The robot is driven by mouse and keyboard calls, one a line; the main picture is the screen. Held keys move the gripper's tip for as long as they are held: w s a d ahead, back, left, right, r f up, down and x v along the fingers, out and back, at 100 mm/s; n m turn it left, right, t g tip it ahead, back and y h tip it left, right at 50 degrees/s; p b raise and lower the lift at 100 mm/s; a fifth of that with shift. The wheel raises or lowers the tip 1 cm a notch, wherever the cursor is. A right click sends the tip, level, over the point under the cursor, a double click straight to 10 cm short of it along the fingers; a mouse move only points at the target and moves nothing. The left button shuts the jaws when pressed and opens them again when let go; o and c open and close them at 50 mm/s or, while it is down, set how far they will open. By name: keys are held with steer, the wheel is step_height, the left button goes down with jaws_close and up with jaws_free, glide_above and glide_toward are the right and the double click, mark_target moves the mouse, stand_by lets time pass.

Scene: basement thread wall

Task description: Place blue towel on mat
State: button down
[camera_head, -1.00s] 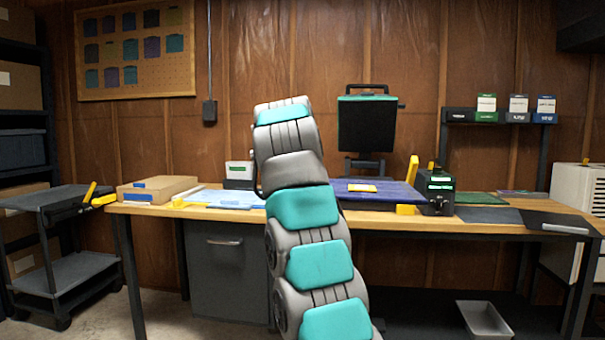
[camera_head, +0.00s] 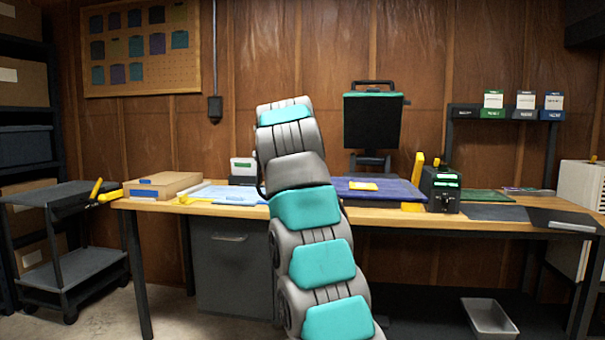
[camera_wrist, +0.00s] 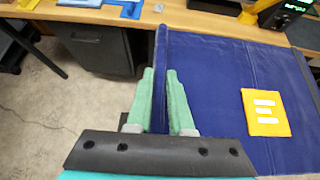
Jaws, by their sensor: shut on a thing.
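The blue towel (camera_wrist: 210,85) is a wide dark-blue cloth with a yellow patch bearing white bars. In the wrist view, my gripper (camera_wrist: 161,85) has its two green fingers on either side of the towel's left edge and is shut on it. In the head view, the towel (camera_head: 395,190) shows on the workbench just right of my arm, which hides its left part and my gripper. A green mat (camera_head: 487,196) and a dark mat (camera_head: 492,212) lie flat to its right. I cannot tell which is the task's mat.
A black and green device (camera_head: 440,189) stands on the workbench (camera_head: 390,218) between towel and mats. A cardboard box (camera_head: 162,186) and light-blue sheet (camera_head: 225,195) lie at the left. A grey cart (camera_head: 65,235) stands left of the bench.

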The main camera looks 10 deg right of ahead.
steer(key=shift+w+a+f, duration=0.2)
steer(key=shift+a, duration=0.25)
stand_by(0.4)
steer(key=shift+f, duration=0.15)
steer(key=shift+w+a+f, duration=0.15)
steer(key=shift+w+a, duration=0.15)
steer(key=shift+w, duration=0.1)
stand_by(0.6)
steer(key=shift+f, duration=0.1)
